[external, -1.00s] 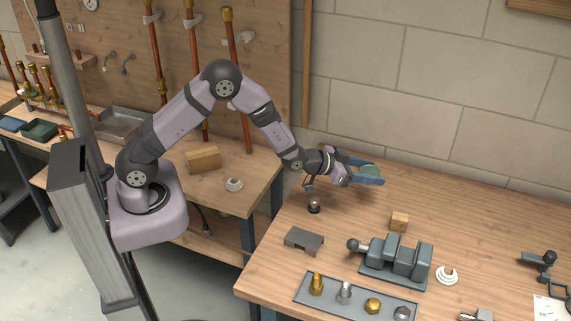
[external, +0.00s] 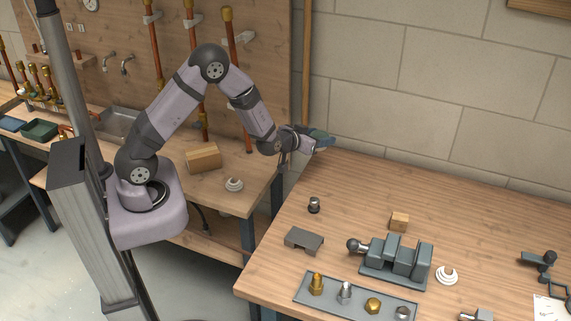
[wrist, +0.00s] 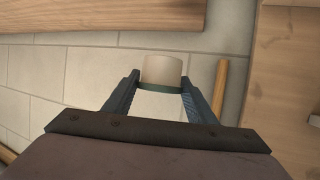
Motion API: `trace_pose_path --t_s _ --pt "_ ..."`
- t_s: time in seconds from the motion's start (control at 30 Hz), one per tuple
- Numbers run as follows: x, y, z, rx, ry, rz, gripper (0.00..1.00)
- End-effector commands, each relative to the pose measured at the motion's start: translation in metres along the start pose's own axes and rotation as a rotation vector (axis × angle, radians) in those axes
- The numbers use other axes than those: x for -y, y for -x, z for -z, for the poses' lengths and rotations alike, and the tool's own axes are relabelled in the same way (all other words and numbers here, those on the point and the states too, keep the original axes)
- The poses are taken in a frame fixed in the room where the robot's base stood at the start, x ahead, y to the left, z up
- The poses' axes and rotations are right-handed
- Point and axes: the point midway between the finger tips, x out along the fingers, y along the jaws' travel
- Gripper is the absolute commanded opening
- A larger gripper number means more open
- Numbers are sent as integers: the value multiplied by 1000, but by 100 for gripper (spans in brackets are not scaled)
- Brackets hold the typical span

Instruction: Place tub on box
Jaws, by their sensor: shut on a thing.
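My gripper (external: 319,140) is shut on a small green tub (external: 321,135) and holds it up in the air, near the back left corner of the right-hand bench. In the wrist view the tub (wrist: 162,71) sits between the two fingertips, with a pale cream part and a dark green band. A tan box (external: 203,159) stands on the left-hand bench, to the left of my gripper and lower. A smaller wooden block (external: 399,222) lies on the right-hand bench. I cannot tell for certain which one is the task's box.
A white stepped disc (external: 234,184) lies near the tan box. Copper pipes rise on the panel behind. The right-hand bench (external: 460,215) holds a grey vice (external: 396,258), a tray (external: 330,299) of fittings and a grey bracket (external: 304,239). A gap separates the benches.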

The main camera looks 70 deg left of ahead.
Motion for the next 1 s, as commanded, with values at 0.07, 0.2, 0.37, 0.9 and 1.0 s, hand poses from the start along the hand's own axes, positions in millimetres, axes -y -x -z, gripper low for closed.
trace_pose_path --t_s 0.07,0.2,0.37,0.9,1.0 --pt "42 5 -1 1 42 101 27" --pt "107 20 -6 0 111 270 27" --pt "174 45 -16 1 186 450 27" --pt "328 164 -57 -1 390 941 27" --pt "347 179 -59 -1 408 985 27"
